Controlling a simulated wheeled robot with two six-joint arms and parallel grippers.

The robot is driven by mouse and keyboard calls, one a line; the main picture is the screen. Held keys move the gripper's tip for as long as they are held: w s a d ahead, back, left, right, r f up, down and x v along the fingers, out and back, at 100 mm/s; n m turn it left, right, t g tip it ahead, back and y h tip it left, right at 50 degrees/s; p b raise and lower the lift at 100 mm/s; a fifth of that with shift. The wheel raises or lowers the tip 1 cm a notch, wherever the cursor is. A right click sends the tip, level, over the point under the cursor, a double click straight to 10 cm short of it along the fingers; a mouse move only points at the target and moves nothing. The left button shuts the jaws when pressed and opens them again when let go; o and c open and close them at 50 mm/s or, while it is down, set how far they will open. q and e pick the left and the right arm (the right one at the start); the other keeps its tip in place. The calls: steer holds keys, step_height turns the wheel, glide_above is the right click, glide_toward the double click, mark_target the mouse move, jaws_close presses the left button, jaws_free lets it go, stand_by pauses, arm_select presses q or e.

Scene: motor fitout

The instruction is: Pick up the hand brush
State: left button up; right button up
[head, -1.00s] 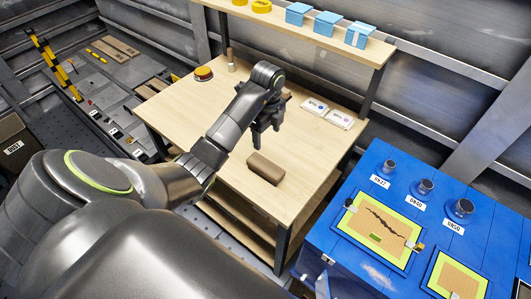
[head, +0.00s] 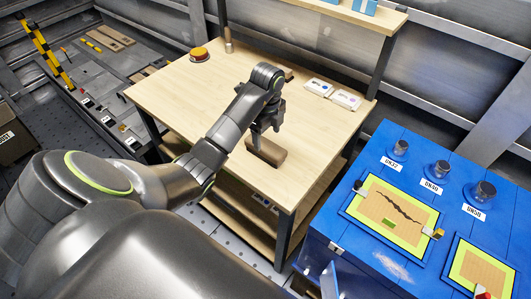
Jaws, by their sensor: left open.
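A brown block-shaped thing (head: 270,153), which I take to be the hand brush, lies on the light wooden workbench (head: 210,105) near its front right edge. No bristles can be made out. My left gripper (head: 259,142) points down at this brown thing, its fingers overlapping the far left part in the picture. The jaws are open. Whether the fingers touch it or hang just above or behind it cannot be told. My right gripper is not in view.
A post and raised shelf (head: 345,12) rise behind. A blue cabinet (head: 330,222) stands to the right. The bench's left part is clear.

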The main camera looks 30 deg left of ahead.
mark_target(266, 145)
arm_select(q)
steer(key=shift+f, duration=0.5)
steer(key=shift+s+f+b, duration=0.25)
steer(key=shift+f+b, duration=0.6)
steer(key=shift+b, duration=0.15)
step_height(266, 145, down, 2)
steer(key=shift+s+f+p, duration=0.1)
steer(key=shift+p, duration=0.35)
steer(key=shift+f, duration=0.4)
steer(key=c, duration=1.2)
